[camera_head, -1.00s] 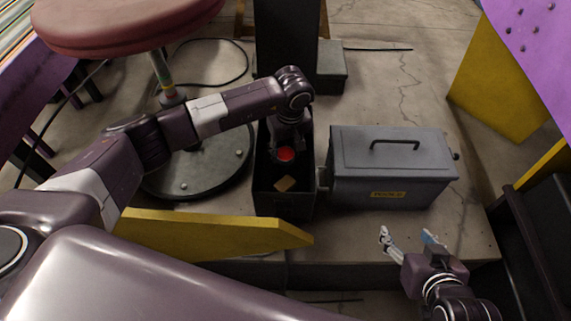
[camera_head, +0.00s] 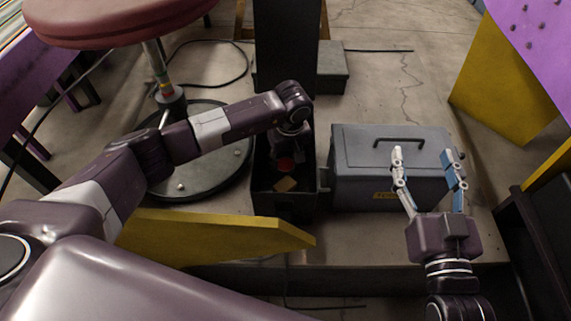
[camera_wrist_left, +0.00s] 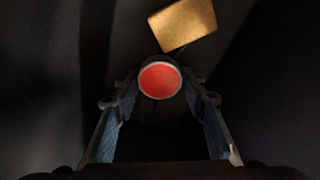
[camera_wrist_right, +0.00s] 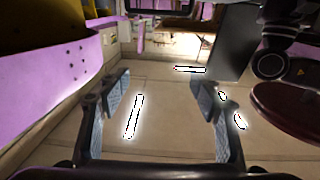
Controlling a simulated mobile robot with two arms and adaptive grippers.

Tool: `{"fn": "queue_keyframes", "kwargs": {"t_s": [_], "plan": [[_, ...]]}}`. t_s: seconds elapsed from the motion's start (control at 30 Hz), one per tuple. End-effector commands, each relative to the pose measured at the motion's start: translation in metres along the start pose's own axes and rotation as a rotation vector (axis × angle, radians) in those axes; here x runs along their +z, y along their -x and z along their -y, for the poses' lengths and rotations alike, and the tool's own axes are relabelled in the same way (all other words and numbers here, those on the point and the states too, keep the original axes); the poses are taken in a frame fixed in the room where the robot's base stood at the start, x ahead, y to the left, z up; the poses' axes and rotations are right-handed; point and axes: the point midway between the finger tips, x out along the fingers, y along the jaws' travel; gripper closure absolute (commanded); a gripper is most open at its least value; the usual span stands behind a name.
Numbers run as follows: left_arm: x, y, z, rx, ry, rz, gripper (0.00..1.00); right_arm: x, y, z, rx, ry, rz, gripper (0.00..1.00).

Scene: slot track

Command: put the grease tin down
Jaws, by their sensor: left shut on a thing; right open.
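The grease tin is a small round tin with a red top (camera_head: 285,164), inside a dark open box (camera_head: 284,204). My left gripper (camera_wrist_left: 158,92) is shut on the tin, which sits between its fingertips in the left wrist view (camera_wrist_left: 160,78). The gripper reaches down into the box from above, and my wrist hides much of it in the head view. Whether the tin touches the box floor cannot be told. My right gripper (camera_head: 423,157) is open and empty, in front of the grey toolbox; its spread fingers also show in the right wrist view (camera_wrist_right: 160,88).
A tan block (camera_head: 285,184) lies in the box near the tin; it also shows in the left wrist view (camera_wrist_left: 183,24). The grey toolbox (camera_head: 355,165) stands right of the box. A red stool (camera_head: 110,20) is at the left, and a yellow panel (camera_head: 210,230) is in front.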

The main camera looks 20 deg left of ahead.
Motion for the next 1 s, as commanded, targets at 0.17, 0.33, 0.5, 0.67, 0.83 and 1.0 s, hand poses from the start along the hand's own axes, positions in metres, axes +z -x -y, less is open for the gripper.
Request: {"fn": "queue_keyframes", "kwargs": {"t_s": [0.17,0.33,0.5,0.67,0.83,1.0], "plan": [[0.0,-0.001,0.0,0.001,0.0,0.0,0.87,-0.007,-0.001,0.001,-0.002,-0.001,-0.029,0.41],[0.0,-0.001,0.0,0.001,0.0,0.0,0.87,-0.006,-0.001,0.001,-0.001,-0.001,-0.028,0.41],[0.0,-0.002,0.0,0.001,0.0,0.0,0.87,-0.011,-0.001,0.001,-0.002,-0.001,-0.049,0.41],[0.0,-0.003,0.0,0.0,0.0,-0.001,0.87,-0.015,-0.001,0.002,-0.003,-0.002,-0.067,0.41],[0.0,-0.004,0.0,0.0,0.0,0.0,0.6,-0.021,0.0,0.002,-0.004,-0.002,-0.093,0.41],[0.0,-0.004,0.0,0.0,0.0,0.0,0.43,-0.021,0.0,0.002,-0.005,-0.003,-0.093,0.41]]}}
